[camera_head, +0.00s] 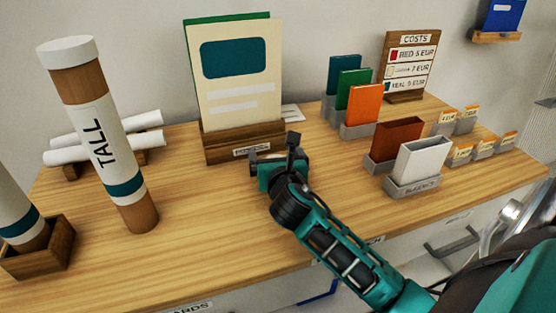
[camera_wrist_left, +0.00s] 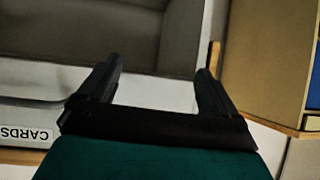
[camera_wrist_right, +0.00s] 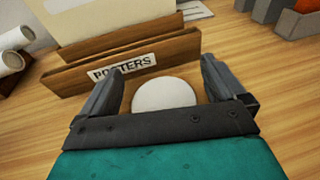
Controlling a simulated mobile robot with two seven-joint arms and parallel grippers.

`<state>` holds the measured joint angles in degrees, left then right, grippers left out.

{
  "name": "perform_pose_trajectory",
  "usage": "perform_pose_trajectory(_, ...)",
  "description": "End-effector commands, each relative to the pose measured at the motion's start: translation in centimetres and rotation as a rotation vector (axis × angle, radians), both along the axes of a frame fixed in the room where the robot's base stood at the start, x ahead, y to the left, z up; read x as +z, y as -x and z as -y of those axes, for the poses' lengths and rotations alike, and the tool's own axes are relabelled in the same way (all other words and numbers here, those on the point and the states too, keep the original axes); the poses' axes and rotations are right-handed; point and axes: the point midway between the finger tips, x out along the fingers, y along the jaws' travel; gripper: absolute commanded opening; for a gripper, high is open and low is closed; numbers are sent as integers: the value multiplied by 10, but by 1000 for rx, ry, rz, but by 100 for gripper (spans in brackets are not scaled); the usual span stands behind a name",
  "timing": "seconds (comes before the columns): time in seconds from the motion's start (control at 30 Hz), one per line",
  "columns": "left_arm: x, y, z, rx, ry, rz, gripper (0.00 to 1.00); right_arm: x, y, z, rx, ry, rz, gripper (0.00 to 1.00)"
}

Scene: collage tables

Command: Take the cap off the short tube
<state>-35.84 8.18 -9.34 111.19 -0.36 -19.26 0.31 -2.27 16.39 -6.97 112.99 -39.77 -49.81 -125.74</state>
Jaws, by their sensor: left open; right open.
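A tall tube (camera_head: 100,140) marked TALL stands upright on the table, with a white cap (camera_head: 67,48) on its top. Another tube (camera_head: 15,215), cut off by the left edge, stands in a wooden box; its label is not readable. In the right wrist view a round white cap-like top (camera_wrist_right: 165,94) lies between my right fingers; what is under it is hidden. My right gripper (camera_head: 273,157) is open in front of the posters holder, and hides this spot in the head view. My left gripper (camera_wrist_left: 160,68) is open and empty, away from the tubes.
The wooden posters holder (camera_head: 222,148) with a cream poster (camera_head: 237,100) stands just behind my right gripper. White rolls (camera_head: 85,151) lie at the back left. Card stands (camera_head: 400,140) and small tags fill the right side. The front middle of the table (camera_head: 215,225) is clear.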

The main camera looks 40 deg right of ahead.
Motion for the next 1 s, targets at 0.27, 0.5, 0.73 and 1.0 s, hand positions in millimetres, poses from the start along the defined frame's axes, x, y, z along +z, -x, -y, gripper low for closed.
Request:
perform_pose_trajectory(0.27, 6, 0, 0, 0, 0, 1, 92, 15, 33, -18, 3, -4, -7, 97)
perform_pose_trajectory(0.5, 10, 0, 0, 0, 0, 1, 92, 27, 78, -41, 1, -3, -3, 97)
perform_pose_trajectory(0.73, 11, -1, 0, 1, 0, 1, 92, 33, 101, -53, 0, -2, -1, 97)
perform_pose_trajectory(1.0, 11, -1, 0, 1, 0, 1, 92, 34, 105, -54, 0, -1, 2, 97)
